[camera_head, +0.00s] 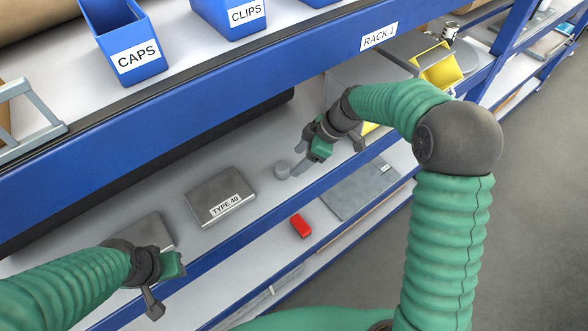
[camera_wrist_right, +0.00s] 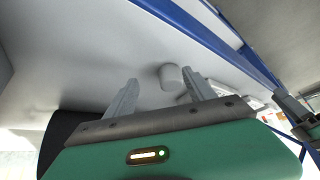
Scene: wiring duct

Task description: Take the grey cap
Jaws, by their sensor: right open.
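The grey cap (camera_head: 282,169) is a small round cylinder standing on the middle shelf of the rack in the head view. My right gripper (camera_head: 298,158) is open and empty, just to the right of the cap. In the right wrist view, the cap (camera_wrist_right: 171,77) shows beyond the two open fingers (camera_wrist_right: 163,92), in the gap between them and nearer the right finger. The fingers look apart from it. My left gripper (camera_head: 168,284) is at the lower left, in front of the shelf edge; its fingers do not show clearly.
A grey box labelled TYPE 40 (camera_head: 220,197) lies left of the cap. A red block (camera_head: 301,226) and a grey panel (camera_head: 360,190) lie on the lower shelf. Blue bins marked CAPS (camera_head: 128,45) and CLIPS (camera_head: 238,14) stand above. The blue shelf edge (camera_head: 250,221) runs in front.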

